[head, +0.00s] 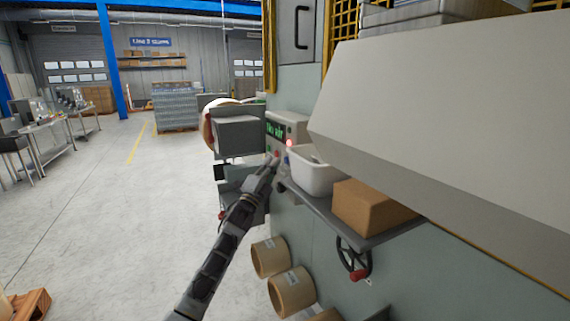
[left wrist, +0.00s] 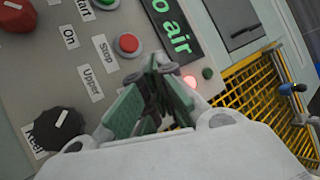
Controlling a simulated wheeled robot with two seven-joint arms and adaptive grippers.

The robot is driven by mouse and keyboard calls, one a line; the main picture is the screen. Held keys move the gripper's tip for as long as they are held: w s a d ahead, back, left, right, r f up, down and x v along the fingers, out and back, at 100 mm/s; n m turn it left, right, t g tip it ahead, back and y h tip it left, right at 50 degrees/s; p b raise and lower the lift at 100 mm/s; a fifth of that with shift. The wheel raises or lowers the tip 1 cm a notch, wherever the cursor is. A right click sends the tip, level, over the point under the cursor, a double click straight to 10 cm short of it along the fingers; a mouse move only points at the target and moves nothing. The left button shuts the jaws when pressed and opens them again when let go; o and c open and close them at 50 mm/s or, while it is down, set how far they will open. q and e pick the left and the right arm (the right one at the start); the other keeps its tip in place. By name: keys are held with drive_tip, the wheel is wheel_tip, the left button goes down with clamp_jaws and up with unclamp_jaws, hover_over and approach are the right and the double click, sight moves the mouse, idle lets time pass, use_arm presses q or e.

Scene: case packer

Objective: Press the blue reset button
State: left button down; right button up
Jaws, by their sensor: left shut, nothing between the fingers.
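The control panel (head: 290,124) is a grey box on the machine's side, with a green-lit display reading "No air" (left wrist: 170,25). In the left wrist view the panel is close and tilted. It shows a red button (left wrist: 128,44) near the "Stop" label, a black knob (left wrist: 55,130) at "Reel", a red knob (left wrist: 15,17) and a glowing red lamp (left wrist: 207,73). I cannot make out the blue reset button for certain; my fingers cover part of the panel. My left gripper (head: 273,162) is shut and empty, with its fingertips (left wrist: 163,68) just in front of the panel.
A white bin (head: 314,178) and a cardboard box (head: 368,206) sit on a shelf right of my gripper. A handwheel (head: 352,258) and tape rolls (head: 291,291) are below. A large grey cover (head: 440,130) overhangs at right. The floor at left is open.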

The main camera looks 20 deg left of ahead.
use_arm(q)
drive_tip(key=shift+w+d, duration=0.1)
use_arm(e)
drive_tip(key=shift+w+a, duration=0.1)
drive_tip(key=shift+w, duration=0.05)
idle(0.7)
idle(0.3)
use_arm(q)
drive_tip(key=shift+w+d, duration=0.3)
use_arm(e)
drive_tip(key=shift+f, duration=0.25)
idle(0.4)
idle(0.5)
